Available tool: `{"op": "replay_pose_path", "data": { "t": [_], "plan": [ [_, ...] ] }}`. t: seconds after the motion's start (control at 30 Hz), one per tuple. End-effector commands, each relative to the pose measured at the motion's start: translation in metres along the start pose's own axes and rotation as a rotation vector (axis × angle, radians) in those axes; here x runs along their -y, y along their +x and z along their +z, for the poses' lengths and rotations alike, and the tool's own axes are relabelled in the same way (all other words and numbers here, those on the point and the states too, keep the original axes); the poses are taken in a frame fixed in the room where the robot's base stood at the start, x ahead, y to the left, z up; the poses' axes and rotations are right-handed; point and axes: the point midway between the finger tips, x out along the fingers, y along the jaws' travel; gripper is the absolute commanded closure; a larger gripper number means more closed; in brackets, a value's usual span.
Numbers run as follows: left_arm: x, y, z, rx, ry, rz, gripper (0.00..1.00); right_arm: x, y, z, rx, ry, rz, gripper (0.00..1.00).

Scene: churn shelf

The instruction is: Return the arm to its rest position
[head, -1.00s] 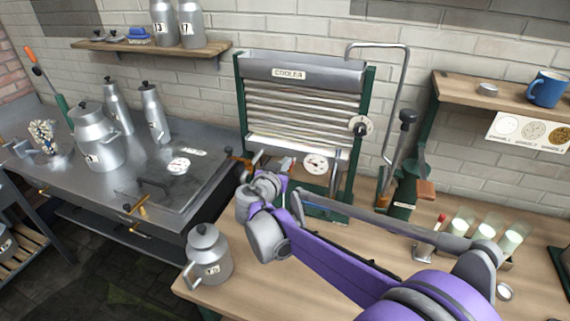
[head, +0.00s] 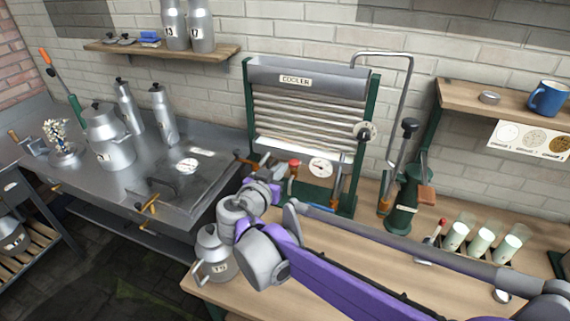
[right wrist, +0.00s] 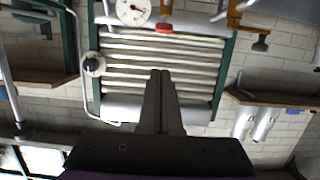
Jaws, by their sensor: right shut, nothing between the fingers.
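My right arm, purple and grey, reaches in from the lower right of the head view, over the wooden bench. Its wrist is in front of the cooler (head: 305,105) and partly covers a lidded metal can (head: 213,250). The fingertips are hard to make out there. In the right wrist view, which is upside down, my right gripper (right wrist: 161,76) is shut and empty. Its dark fingers stand out against the pale tubes of the cooler (right wrist: 195,72). My left gripper is in neither view.
The wooden bench (head: 345,235) holds a green lever device (head: 402,205) and several pale tubes (head: 480,243) at right. A steel counter (head: 200,190) with cans stands at left. Wall shelves (head: 170,50) hold cans and a blue mug (head: 548,98).

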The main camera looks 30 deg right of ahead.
Motion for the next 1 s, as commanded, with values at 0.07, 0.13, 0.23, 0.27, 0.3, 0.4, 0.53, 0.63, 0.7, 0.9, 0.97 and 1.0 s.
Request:
{"op": "replay_pose_path", "data": {
  "t": [0.07,0.13,0.23,0.27,0.3,0.4,0.53,0.63,0.7,0.9,0.97,1.0],
  "plan": [
    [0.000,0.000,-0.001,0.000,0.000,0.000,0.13,0.000,-0.004,-0.001,0.000,0.000,-0.001,1.00],
    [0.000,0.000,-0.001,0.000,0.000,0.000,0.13,0.000,-0.005,-0.001,-0.001,0.000,0.000,1.00],
    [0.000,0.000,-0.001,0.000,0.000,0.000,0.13,0.000,-0.005,-0.001,-0.001,0.000,0.000,1.00],
    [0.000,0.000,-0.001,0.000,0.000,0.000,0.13,0.000,-0.005,-0.001,-0.001,0.000,0.001,1.00],
    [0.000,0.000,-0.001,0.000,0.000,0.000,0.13,0.000,-0.005,-0.001,-0.001,0.000,0.000,1.00],
    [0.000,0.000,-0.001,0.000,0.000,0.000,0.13,0.000,-0.005,-0.001,-0.001,0.000,0.000,1.00],
    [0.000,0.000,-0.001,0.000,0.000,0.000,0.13,0.000,-0.005,-0.001,-0.001,0.000,0.000,1.00],
    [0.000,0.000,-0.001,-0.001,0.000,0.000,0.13,-0.002,-0.005,0.001,0.009,-0.006,0.001,1.00],
    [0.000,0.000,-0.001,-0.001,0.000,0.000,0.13,-0.010,-0.007,0.008,0.045,-0.030,0.002,1.00],
    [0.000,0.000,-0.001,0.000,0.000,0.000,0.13,-0.063,-0.036,0.076,0.340,-0.219,-0.057,1.00],
    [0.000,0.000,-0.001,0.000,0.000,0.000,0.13,-0.079,-0.054,0.105,0.450,-0.289,-0.119,1.00],
    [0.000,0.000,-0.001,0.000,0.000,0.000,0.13,-0.087,-0.067,0.123,0.517,-0.332,-0.170,1.00]
  ]
}}
